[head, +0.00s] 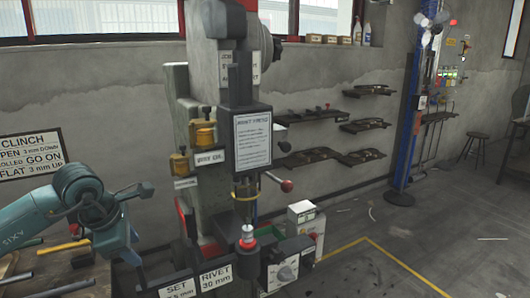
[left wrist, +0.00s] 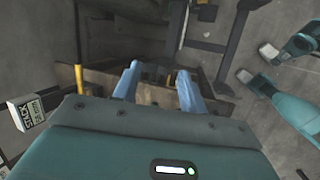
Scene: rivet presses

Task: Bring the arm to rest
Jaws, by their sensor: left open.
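My left arm (head: 88,205), teal with dark grey joints, comes in from the left in the head view, bent over a cluttered wooden bench. Its gripper shows best in the left wrist view (left wrist: 160,88), where two blue fingers stand apart with nothing between them. They are over a brown, tray-like surface (left wrist: 100,77); I cannot tell the gap in height. In the head view the arm is left of the rivet press (head: 240,95) and apart from its upper column.
The bench (head: 60,265) holds several rods and tools. The press front has SET and RIVET 30 mm labels (head: 215,277) and a red-collared post (head: 247,240). Wall shelves (head: 310,157) hang behind. Open floor with a yellow line (head: 400,277) lies to the right.

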